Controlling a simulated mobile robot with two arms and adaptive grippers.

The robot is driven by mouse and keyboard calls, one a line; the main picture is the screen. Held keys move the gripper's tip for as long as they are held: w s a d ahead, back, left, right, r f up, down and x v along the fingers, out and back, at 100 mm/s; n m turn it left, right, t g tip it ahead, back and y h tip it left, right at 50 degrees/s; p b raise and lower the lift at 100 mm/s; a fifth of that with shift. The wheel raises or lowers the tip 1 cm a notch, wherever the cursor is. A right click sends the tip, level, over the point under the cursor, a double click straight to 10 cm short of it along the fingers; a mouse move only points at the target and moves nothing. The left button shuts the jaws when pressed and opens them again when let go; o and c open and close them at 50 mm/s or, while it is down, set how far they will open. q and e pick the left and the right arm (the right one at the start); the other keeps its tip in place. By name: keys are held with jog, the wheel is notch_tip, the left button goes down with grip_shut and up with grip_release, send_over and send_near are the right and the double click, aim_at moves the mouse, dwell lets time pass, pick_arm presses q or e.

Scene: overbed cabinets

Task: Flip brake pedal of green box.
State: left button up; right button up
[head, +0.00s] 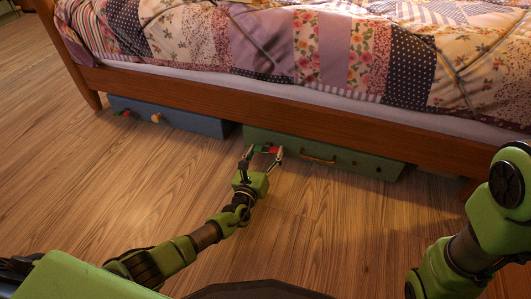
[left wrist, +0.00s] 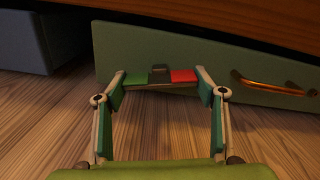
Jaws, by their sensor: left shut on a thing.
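The green box (head: 340,155) lies under the bed, its long front facing me. Its brake pedal (left wrist: 183,76) is a low bar at the box's front, green on the left and red on the right, with a dark block (left wrist: 159,73) in the middle. My left gripper (head: 264,151) is at the pedal, its fingers spread wide and shut on the bar's two ends. In the left wrist view the fingertips (left wrist: 160,82) sit at the green end and the red end. My right arm shows at the right edge of the head view, but its gripper is out of view.
An orange-brown handle (head: 318,159) is on the green box, right of the pedal. A blue box (head: 185,120) lies under the bed to the left, with a gap between. The wooden bed rail (head: 230,104) hangs low above both boxes. The wood floor (head: 330,220) in front is clear.

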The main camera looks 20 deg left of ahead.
pick_arm(q)
jog(key=shift+m, duration=0.3)
jog(key=shift+m+p, duration=0.3)
jog(key=shift+m, duration=2.1)
jog(key=o, duration=1.1)
jog(key=shift+f, duration=0.1)
jog(key=shift+o, duration=0.2)
jog(key=shift+s, duration=0.15)
jog(key=s, duration=1.1)
jog(key=shift+s+a, duration=0.2)
jog(key=shift+s, duration=0.2)
